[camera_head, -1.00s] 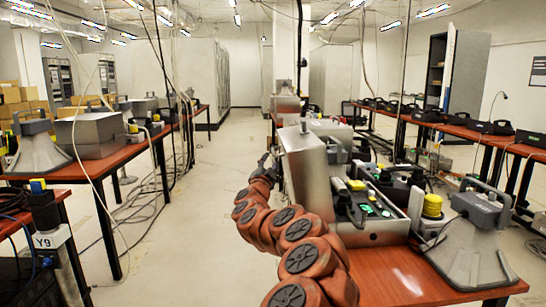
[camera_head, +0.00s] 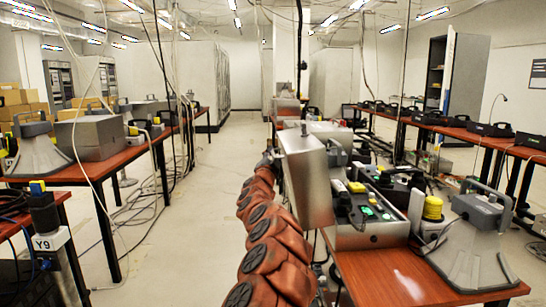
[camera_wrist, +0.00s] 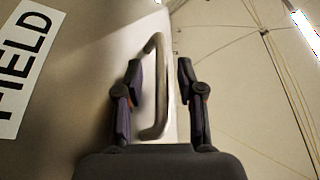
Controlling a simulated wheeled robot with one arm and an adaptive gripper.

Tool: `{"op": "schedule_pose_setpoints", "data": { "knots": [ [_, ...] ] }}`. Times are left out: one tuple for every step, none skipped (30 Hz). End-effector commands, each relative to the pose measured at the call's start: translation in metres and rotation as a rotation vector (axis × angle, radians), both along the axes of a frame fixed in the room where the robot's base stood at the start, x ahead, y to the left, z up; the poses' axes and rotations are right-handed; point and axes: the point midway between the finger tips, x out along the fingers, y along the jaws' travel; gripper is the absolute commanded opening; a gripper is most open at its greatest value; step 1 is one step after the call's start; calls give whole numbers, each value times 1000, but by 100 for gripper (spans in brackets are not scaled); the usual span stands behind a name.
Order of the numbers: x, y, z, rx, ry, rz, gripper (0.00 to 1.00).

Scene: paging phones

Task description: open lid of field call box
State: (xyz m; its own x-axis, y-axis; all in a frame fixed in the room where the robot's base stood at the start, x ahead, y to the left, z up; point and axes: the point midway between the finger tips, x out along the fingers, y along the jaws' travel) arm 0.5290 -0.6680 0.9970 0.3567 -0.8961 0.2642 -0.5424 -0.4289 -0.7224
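The field call box (camera_head: 372,236) is a grey metal case on the red-brown table at the right. Its lid (camera_head: 306,185) stands swung open to the left, showing the black inside with green lights and a yellow part. In the wrist view the lid's outer face (camera_wrist: 75,90) fills the left, with a "FIELD" label (camera_wrist: 24,65) and a metal bar handle (camera_wrist: 160,95). My gripper (camera_wrist: 160,72) is open, with one finger on each side of the handle; the right finger is clear of it. In the head view my gripper is mostly hidden behind the lid.
A grey horn speaker (camera_head: 470,240) and a yellow-topped part (camera_head: 432,208) stand right of the box. Tables with equipment line both sides. The floor aisle (camera_head: 215,220) left of my arm is clear; cables hang and lie at the left.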

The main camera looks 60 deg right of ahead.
Motion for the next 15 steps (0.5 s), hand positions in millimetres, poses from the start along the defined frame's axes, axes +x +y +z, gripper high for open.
{"op": "schedule_pose_setpoints", "data": {
  "knots": [
    [1,-1,0,0,0,1,38],
    [2,-1,1,0,0,1,38],
    [2,-2,1,0,0,3,38],
    [2,-2,1,0,0,3,38],
    [3,-2,1,0,-1,3,38],
    [3,-3,2,0,-1,3,38],
    [3,-3,2,0,-1,3,38],
    [3,-3,2,0,-1,3,38],
    [3,-3,2,0,-1,3,38],
    [3,-3,2,0,-1,3,38],
    [3,-3,2,0,-1,3,38],
    [3,-3,2,0,-1,3,38],
    [3,-3,2,0,-1,3,38],
    [3,-3,2,0,-2,3,38],
    [3,-3,2,0,-1,3,34]
  ]
}}
